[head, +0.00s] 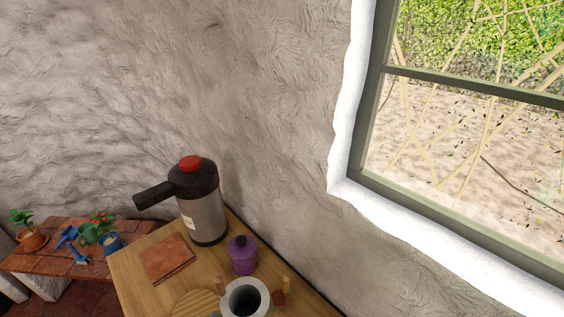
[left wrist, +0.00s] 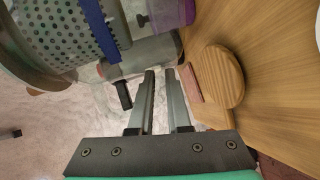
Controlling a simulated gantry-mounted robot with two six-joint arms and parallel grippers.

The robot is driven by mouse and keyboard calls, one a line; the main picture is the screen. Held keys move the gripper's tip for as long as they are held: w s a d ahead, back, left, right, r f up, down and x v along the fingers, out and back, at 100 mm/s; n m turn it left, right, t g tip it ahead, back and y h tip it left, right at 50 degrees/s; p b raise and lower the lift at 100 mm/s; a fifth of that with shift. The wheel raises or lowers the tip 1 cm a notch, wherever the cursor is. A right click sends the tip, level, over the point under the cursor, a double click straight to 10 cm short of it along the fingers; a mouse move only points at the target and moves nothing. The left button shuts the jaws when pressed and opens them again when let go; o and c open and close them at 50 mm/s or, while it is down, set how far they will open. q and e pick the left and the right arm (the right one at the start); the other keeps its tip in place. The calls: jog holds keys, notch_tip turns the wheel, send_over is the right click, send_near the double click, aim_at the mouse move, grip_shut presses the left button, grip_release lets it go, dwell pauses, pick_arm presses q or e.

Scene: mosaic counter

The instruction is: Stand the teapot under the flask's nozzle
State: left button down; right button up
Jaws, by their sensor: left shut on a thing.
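The flask (head: 208,217) stands upright on the wooden counter, with a steel body, black top and red button. The flask (left wrist: 150,56) lies sideways in the left wrist view, beyond my fingers. My left gripper (left wrist: 160,73) has its fingers close together; where they grip is unclear. A large dotted grey vessel with a blue band, probably the teapot (left wrist: 62,28), fills the upper left there, close to the camera and partly cut off. The head view shows neither gripper nor teapot.
A purple jar (head: 243,258) stands right of the flask. A round wooden board (head: 196,304) and a pale mortar (head: 232,311) are at the counter's near end. A low brick bench (head: 70,263) with plants and blue tools is at left. The wall closes off the back.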

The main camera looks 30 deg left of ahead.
pick_arm(q)
jog(key=w+d+r+m+t+h, duration=0.1)
jog(key=d, duration=0.1)
jog(key=w+d+r+m+t+h, duration=0.1)
jog(key=w+d+h, duration=0.1)
jog(key=w+d+m+h, duration=0.1)
jog(key=d+m, duration=0.1)
jog(key=d, duration=0.1)
jog(key=shift+w+r+t+h, duration=0.15)
jog(key=shift+r+t+h, duration=0.25)
jog(key=s+r+p, duration=0.1)
jog(key=r+p, duration=1.3)
jog(key=s+r+p, duration=0.2)
jog(key=r+p, duration=1.3)
jog(key=shift+s, duration=0.3)
jog(key=shift+a, duration=0.1)
